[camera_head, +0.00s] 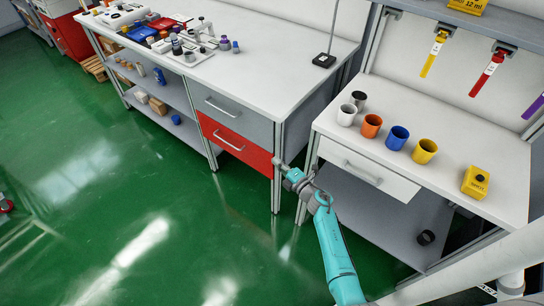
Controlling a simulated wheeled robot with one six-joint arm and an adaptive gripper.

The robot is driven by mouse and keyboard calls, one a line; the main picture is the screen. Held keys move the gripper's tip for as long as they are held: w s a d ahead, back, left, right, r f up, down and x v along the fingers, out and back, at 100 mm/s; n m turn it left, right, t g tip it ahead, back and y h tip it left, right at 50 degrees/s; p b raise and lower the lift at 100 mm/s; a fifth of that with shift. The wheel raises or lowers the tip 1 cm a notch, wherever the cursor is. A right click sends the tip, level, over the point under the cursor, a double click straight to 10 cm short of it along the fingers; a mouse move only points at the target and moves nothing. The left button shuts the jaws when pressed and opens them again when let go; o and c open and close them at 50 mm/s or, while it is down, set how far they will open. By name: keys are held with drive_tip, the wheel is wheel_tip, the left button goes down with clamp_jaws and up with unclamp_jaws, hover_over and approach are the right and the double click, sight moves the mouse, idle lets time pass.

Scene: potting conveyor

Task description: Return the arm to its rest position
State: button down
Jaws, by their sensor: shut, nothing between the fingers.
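My teal and grey arm reaches up from the bottom of the head view. My gripper (279,163) is at its far end, small and grey, in front of the red drawer (236,144) and left of the right bench (460,170). Its fingers are too small to make out clearly, but it looks shut and empty. I cannot tell whether it is clear of the drawer front behind it.
Several cups stand on the right bench, among them an orange cup (371,126) and a blue cup (397,138). A yellow button box (475,182) is at its right. The long bench (270,80) holds bottles and tools at its far end. Green floor (110,210) is open at left.

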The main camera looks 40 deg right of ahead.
drive_tip(key=shift+s, duration=0.35)
drive_tip(key=s+a+r+m+h, duration=0.1)
drive_tip(key=s+a+m, duration=0.4)
drive_tip(key=s+a, duration=0.5)
drive_tip(key=s+a+r+m+h, duration=0.1)
drive_tip(key=s+a+m, duration=0.4)
drive_tip(key=s, duration=1)
drive_tip(key=s+a+r+m+g, duration=0.1)
drive_tip(key=s+r+m, duration=0.3)
drive_tip(key=s+r, duration=0.4)
drive_tip(key=s+a+r+m+g, duration=0.2)
drive_tip(key=s+a+r+m, duration=0.2)
drive_tip(key=s+r, duration=0.4)
drive_tip(key=s, duration=0.6)
drive_tip(key=shift+a+r+m+y, duration=0.2)
drive_tip(key=shift+r+m+y, duration=0.1)
drive_tip(key=shift+m+y, duration=0.1)
drive_tip(key=shift+s, duration=0.1)
